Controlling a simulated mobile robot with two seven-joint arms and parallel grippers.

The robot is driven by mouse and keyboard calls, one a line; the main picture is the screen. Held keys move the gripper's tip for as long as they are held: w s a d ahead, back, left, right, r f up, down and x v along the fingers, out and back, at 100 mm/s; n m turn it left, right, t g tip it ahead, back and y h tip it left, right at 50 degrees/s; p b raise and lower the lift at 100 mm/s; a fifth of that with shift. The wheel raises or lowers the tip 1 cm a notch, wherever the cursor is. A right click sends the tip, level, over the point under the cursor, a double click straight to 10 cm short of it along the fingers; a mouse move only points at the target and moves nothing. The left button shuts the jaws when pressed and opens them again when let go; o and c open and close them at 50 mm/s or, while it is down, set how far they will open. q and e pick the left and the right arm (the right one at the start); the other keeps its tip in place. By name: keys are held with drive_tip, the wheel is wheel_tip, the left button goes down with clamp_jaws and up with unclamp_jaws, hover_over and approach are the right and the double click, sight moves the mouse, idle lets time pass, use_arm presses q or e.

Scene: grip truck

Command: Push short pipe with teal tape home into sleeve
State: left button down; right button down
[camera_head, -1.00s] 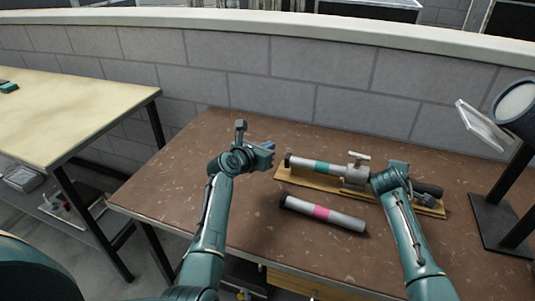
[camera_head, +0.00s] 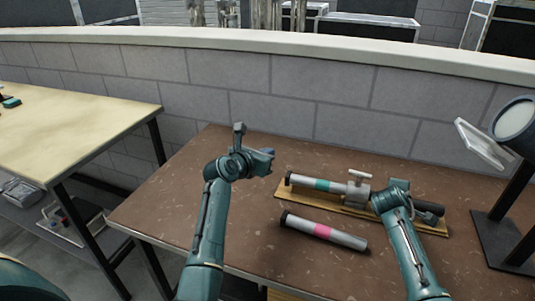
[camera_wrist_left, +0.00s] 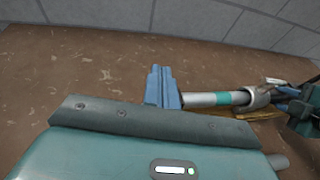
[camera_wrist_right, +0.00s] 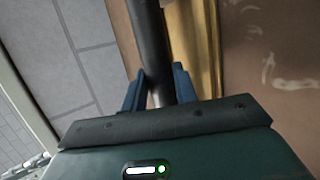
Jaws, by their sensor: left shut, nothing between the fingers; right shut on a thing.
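The short pipe with teal tape (camera_head: 336,187) lies along a wooden board (camera_head: 440,229), its dark end to the left and its right end at a grey metal sleeve or clamp (camera_head: 358,188) with a T-shaped handle. The teal band shows clear left of the sleeve; how deep the pipe sits inside is hidden. My left gripper (camera_head: 268,155) is shut and empty near the pipe's left end; in the left wrist view its blue fingers (camera_wrist_left: 162,88) overlap that end, and I cannot tell whether they touch. My right gripper (camera_wrist_right: 158,88) is shut on a dark tube (camera_wrist_right: 150,35) right of the sleeve.
A loose pipe with pink tape (camera_head: 345,239) lies on the brown table in front of the board. A lamp on a dark stand (camera_head: 490,240) is at the right. A low block wall runs behind. The table's left part is clear.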

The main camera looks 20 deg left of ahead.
use_arm(q)
drive_tip(key=shift+f, duration=0.15)
wheel_tip(320, 180, down, 9)
drive_tip(key=shift+r, duration=0.15)
drive_tip(key=shift+d, duration=0.9)
drive_tip(key=shift+d, duration=0.15)
idle(1.6)
drive_tip(key=shift+d, duration=0.75)
drive_tip(key=shift+a+r, duration=0.1)
drive_tip(key=shift+a, duration=0.05)
